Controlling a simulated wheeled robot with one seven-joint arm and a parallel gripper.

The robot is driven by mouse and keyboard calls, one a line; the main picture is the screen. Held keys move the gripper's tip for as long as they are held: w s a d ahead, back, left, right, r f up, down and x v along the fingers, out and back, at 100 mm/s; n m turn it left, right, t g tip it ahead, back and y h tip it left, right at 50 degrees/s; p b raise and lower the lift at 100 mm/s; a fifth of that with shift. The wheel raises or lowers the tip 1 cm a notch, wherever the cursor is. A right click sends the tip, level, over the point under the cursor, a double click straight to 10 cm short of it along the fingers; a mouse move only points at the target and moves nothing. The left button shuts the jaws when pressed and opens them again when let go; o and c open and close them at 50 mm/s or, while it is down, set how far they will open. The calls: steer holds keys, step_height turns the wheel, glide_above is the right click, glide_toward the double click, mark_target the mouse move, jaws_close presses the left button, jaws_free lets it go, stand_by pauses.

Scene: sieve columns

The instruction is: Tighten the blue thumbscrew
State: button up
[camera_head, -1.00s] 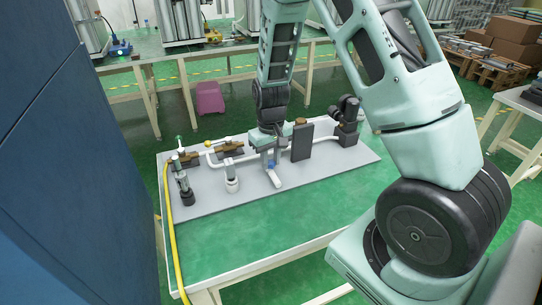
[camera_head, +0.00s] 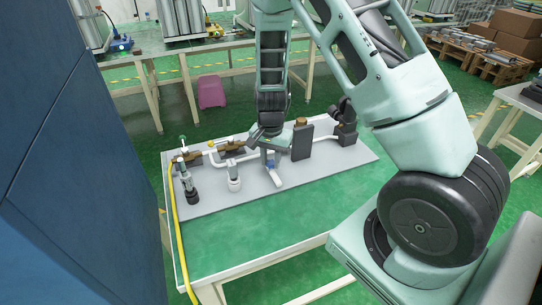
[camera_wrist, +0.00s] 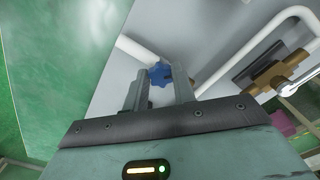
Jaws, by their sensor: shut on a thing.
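The blue thumbscrew (camera_wrist: 159,73) is a lobed knob at the fitting above the grey panel (camera_head: 215,203). In the wrist view it sits between the tips of my gripper (camera_wrist: 161,76), which is shut on it. The fingers partly cover its sides. In the head view my gripper (camera_head: 270,149) reaches down over the middle of the panel. A small patch of blue (camera_head: 271,158) shows by its fingers there.
White pipes (camera_wrist: 245,55) run close beside my gripper, with a brown valve (camera_wrist: 270,78) nearby. A dark upright block (camera_head: 302,142) stands just right of my gripper, and a white-capped fitting (camera_head: 233,181) to the left. The green table front is clear.

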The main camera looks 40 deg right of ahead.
mark_target(270, 163)
steer(key=shift+w+m+p, duration=0.1)
steer(key=shift+m+p, duration=0.3)
steer(key=shift+m, duration=0.7)
steer(key=o, duration=1)
steer(key=shift+r, duration=0.1)
step_height(270, 163, up, 17)
steer(key=shift+r, duration=0.15)
